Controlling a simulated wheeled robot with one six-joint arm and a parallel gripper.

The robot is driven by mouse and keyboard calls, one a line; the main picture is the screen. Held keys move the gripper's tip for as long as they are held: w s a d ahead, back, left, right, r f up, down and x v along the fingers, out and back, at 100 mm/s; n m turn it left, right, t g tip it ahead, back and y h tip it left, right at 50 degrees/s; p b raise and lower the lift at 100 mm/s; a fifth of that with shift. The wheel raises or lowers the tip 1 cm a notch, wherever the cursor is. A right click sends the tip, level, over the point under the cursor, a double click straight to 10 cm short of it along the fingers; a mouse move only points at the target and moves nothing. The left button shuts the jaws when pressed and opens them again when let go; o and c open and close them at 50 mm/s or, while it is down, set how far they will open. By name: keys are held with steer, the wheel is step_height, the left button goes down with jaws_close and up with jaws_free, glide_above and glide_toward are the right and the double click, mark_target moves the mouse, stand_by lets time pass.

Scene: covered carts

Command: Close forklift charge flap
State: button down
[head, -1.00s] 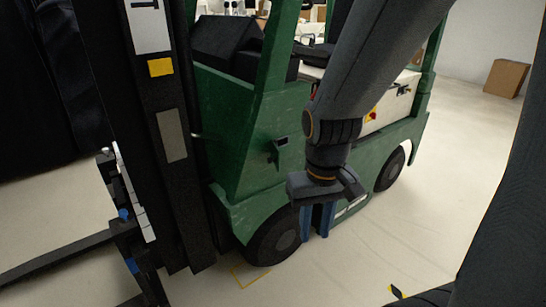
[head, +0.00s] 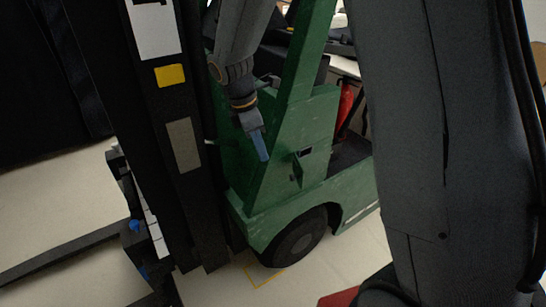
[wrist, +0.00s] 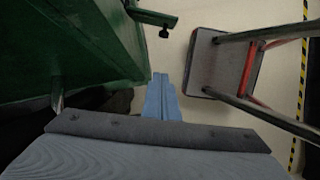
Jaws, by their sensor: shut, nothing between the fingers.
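The green forklift (head: 315,120) fills the middle of the head view. On its side panel is a small dark charge opening (head: 305,152). The small green charge flap (head: 296,171) stands out from the panel beside the opening, so it looks open. In the wrist view, a green piece with a dark knob (wrist: 155,18), apparently the flap, juts out at the top. My gripper (head: 263,157) has blue fingers, shut and empty, pointing down just left of the flap and apart from it. Its fingers show in the wrist view (wrist: 160,80), below and apart from the green piece.
The dark mast (head: 178,130) and forks stand at the left, close to my arm. A front wheel (head: 298,238) is below the flap.

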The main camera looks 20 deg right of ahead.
steer(key=d+f+p, duration=0.3)
steer(key=d+f, duration=0.3)
steer(key=f, duration=0.3)
steer(key=shift+d+f, duration=0.35)
steer(key=shift+d, duration=0.05)
steer(key=shift+s, duration=0.1)
